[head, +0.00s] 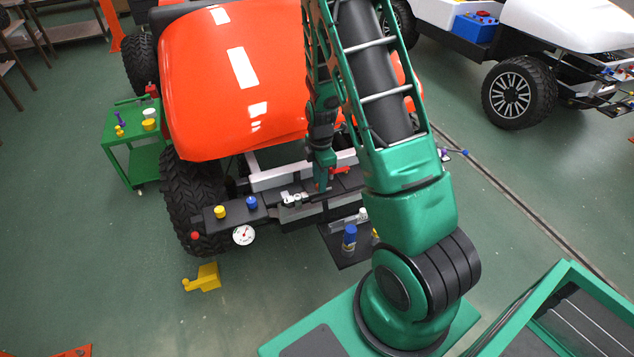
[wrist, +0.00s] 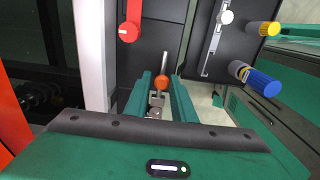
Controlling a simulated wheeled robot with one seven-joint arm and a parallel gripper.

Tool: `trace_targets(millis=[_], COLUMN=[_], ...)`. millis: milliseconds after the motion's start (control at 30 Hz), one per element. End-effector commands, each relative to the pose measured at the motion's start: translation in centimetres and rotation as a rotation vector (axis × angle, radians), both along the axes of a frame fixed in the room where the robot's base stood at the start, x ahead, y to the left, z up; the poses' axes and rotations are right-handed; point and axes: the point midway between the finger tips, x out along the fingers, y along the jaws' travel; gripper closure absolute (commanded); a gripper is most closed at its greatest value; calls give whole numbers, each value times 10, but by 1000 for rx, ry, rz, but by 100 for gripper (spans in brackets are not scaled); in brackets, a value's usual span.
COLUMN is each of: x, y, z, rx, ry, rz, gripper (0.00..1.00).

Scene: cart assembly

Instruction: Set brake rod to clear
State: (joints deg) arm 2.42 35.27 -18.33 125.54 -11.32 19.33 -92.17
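In the wrist view, the two green fingers of my gripper (wrist: 161,78) are spread apart and hold nothing. A thin metal rod with an orange ball knob (wrist: 161,84) shows in the gap between them, with clear space on both sides. No label shows, so I cannot tell for certain that it is the brake rod. In the head view, my gripper (head: 322,180) points down over the dark front panel of the orange cart (head: 195,90). My arm hides part of that panel, and the knob is not clear there.
A red lever (wrist: 129,30) stands left of the fingers, and a slotted plate with a white knob (wrist: 226,17) is right. Blue (wrist: 263,82) and yellow (wrist: 268,28) capped cylinders are farther right. A white gauge (head: 243,235) hangs at the panel's left part. A green trolley (head: 145,160) stands left.

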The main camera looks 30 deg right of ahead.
Motion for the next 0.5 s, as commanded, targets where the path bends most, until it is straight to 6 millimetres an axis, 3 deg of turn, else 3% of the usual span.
trace_targets(millis=[367, 500], x=[0, 0], y=[-1, 0], z=[2, 11], rx=[-1, 0], ry=[-1, 0], rz=[-1, -1], gripper=[65, 65])
